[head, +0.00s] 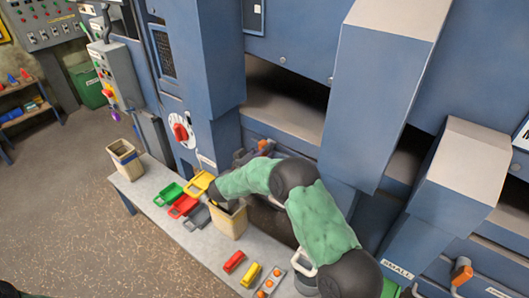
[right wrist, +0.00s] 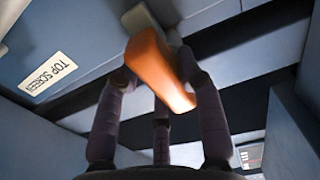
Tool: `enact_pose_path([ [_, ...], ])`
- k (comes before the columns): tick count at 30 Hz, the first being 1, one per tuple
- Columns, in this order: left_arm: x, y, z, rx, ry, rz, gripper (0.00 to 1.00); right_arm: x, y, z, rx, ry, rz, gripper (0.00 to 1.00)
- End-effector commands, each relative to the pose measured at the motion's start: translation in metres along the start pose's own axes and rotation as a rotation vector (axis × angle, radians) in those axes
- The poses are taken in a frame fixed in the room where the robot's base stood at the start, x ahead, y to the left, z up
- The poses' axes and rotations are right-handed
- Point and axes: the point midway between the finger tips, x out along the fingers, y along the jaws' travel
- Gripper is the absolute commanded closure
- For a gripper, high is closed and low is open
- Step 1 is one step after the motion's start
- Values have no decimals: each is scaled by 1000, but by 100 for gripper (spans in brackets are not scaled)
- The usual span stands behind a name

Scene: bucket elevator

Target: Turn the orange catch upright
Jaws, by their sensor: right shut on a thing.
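The orange catch (head: 264,144) shows as a small orange piece low on the blue machine, just beyond my right forearm. In the right wrist view the orange catch (right wrist: 158,70) is a flat bar between my fingers, slanting from upper left to lower right. A pale mount shows behind its upper end, beside a label reading TOP SCREEN (right wrist: 53,76). My right gripper (head: 250,154) is partly hidden behind my arm in the head view. In the right wrist view the right gripper's fingers (right wrist: 160,85) are closed against the catch from both sides.
A grey bench (head: 160,208) holds a beige bin (head: 125,160), a second beige bin (head: 229,222) under my forearm, and green, red, yellow and grey trays. Blue machine housings (head: 370,95) jut out on the right. Another orange handle (head: 461,274) is at lower right.

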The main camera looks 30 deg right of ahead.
Motion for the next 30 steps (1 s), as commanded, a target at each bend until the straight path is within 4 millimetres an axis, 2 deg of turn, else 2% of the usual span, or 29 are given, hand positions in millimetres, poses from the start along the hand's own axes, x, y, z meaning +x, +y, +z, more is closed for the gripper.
enact_pose_path([
  [8, 3, -1, 0, 0, 0, 0, 51, -1, 0, 2, 62, -3, -1, 95],
  [21, 3, -1, 0, 0, 0, 0, 51, -1, 0, 2, 70, -3, -1, 95],
  [22, 3, -1, 0, 0, 0, 0, 51, -1, 0, 2, 70, -3, -1, 54],
  [24, 3, -1, 0, 0, 0, 0, 51, -1, 0, 2, 70, -3, -1, 38],
  [30, 3, -1, 0, 0, 0, 0, 51, 0, 0, 1, 70, -1, -1, 38],
])
